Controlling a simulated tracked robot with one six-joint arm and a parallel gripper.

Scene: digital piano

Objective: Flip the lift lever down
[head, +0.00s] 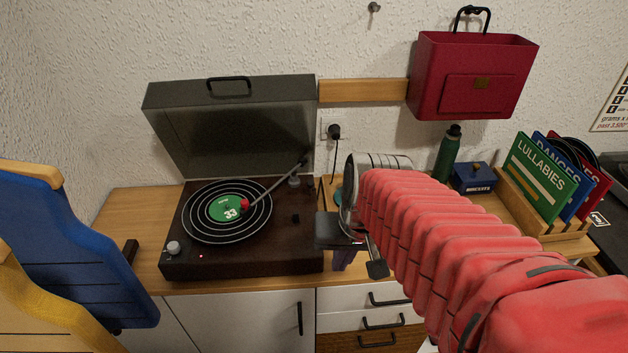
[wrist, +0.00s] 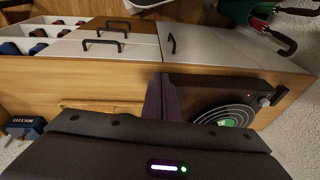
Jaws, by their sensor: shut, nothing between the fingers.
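The record player (head: 300,255) stands on the wooden cabinet top with its lid up. It also shows in the wrist view (wrist: 190,82). A record with a green label (head: 222,208) lies on its platter, and the tonearm (head: 270,190) reaches over it with a red head near the label. A small black piece (head: 296,218) on the deck right of the record may be the lift lever; its position is too small to tell. My gripper (head: 342,262) is shut and empty, just right of the player's front right corner. The wrist view shows its dark fingers (wrist: 161,98) together beside the player.
The raised lid (head: 235,120) stands behind the deck. A green bottle (head: 448,152), a blue box (head: 473,177) and a wooden record rack (head: 550,228) stand to the right. A red bag (head: 472,75) hangs on the wall. A blue chair-like object (head: 75,240) is at the left front.

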